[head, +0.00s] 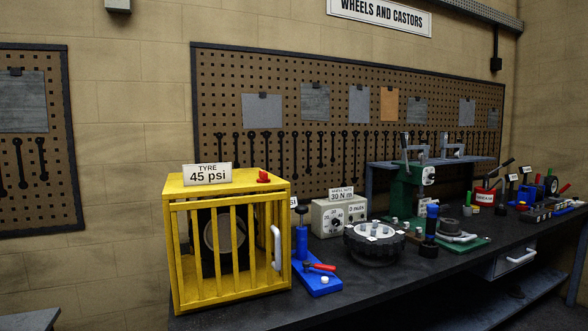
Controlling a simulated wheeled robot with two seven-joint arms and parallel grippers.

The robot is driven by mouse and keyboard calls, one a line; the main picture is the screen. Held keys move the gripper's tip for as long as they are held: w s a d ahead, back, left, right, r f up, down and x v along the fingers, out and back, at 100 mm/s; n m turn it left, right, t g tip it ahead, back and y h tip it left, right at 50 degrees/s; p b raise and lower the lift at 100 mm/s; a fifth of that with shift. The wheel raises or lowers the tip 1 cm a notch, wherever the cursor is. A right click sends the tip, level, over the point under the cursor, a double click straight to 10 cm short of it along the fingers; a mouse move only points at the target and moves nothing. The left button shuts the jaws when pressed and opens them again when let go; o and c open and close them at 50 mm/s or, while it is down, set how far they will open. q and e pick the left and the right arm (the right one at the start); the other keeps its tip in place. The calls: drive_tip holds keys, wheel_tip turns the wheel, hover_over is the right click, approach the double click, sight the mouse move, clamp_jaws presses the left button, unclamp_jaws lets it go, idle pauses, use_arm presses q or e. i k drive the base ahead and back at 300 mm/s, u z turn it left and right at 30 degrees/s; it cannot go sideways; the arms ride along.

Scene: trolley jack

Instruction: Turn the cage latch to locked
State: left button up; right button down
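A yellow cage (230,293) stands at the left end of the dark workbench, its barred front facing me. A dark wheel or tyre (218,240) is inside, partly hidden by the bars. A small red part (263,177) sits on top near the front right corner; it may be the latch, but its setting is too small to tell. A white upright handle (277,247) is on the right of the cage front. The front looks closed. Neither of my grippers is in view.
Right of the cage, a blue pump-like stand (302,245) with a red-handled lever (319,267) stands close by. A torque box (338,214), a black wheel (374,243) and a green press (405,190) stand further right. The bench (400,290) is clear along its front.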

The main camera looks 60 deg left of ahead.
sight(263, 175)
drive_tip(key=i, duration=0.15)
drive_tip(key=u, duration=1.3)
